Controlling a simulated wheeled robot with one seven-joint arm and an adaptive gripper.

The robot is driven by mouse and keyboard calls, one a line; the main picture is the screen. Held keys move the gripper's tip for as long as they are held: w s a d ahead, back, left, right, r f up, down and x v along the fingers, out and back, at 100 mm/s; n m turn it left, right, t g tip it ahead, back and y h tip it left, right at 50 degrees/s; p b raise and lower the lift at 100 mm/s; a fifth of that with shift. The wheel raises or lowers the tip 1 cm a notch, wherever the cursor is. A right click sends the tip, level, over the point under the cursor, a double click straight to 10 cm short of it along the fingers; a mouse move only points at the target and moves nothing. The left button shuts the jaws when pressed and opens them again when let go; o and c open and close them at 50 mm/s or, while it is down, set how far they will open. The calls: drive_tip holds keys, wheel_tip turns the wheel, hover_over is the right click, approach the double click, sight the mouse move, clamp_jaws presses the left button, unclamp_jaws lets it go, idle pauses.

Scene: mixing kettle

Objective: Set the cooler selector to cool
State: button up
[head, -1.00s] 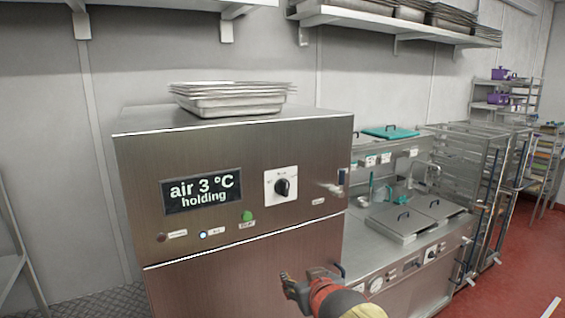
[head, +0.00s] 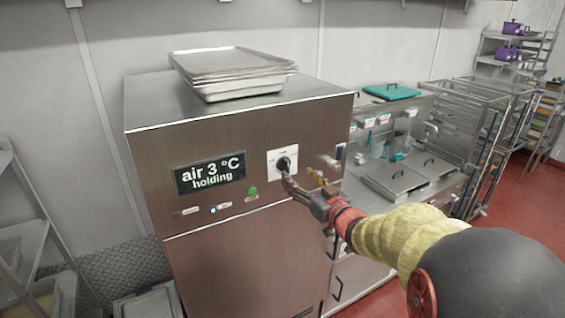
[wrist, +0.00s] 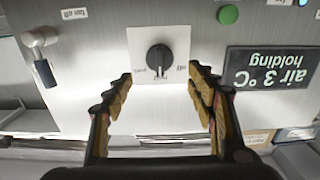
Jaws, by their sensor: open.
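The cooler selector is a black rotary knob (head: 284,163) on a white plate on the steel cabinet front, right of the display (head: 209,174), which reads "air 3 °C holding". In the wrist view the knob (wrist: 159,58) appears upside down, with "off" and other small labels around it that I cannot all read. My gripper (head: 300,182) is at the cabinet front, just below and right of the knob in the head view. In the wrist view my gripper (wrist: 160,85) is open, its fingers either side of the plate's near edge, with nothing between them; contact with the knob is not visible.
A green button (head: 253,192) and small indicator lights sit below the display. A handle-like fitting (wrist: 42,55) labelled "fan off" is beside the selector. Trays (head: 235,70) are stacked on the cabinet. A counter with lidded wells (head: 400,178) stands to the right.

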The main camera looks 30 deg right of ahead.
sight(288, 166)
drive_tip(key=shift+w+a, duration=0.1)
drive_tip(key=shift+w, duration=2.85)
drive_tip(key=c, duration=0.4)
drive_tip(key=c, duration=1.1)
drive_tip(key=shift+r, duration=0.1)
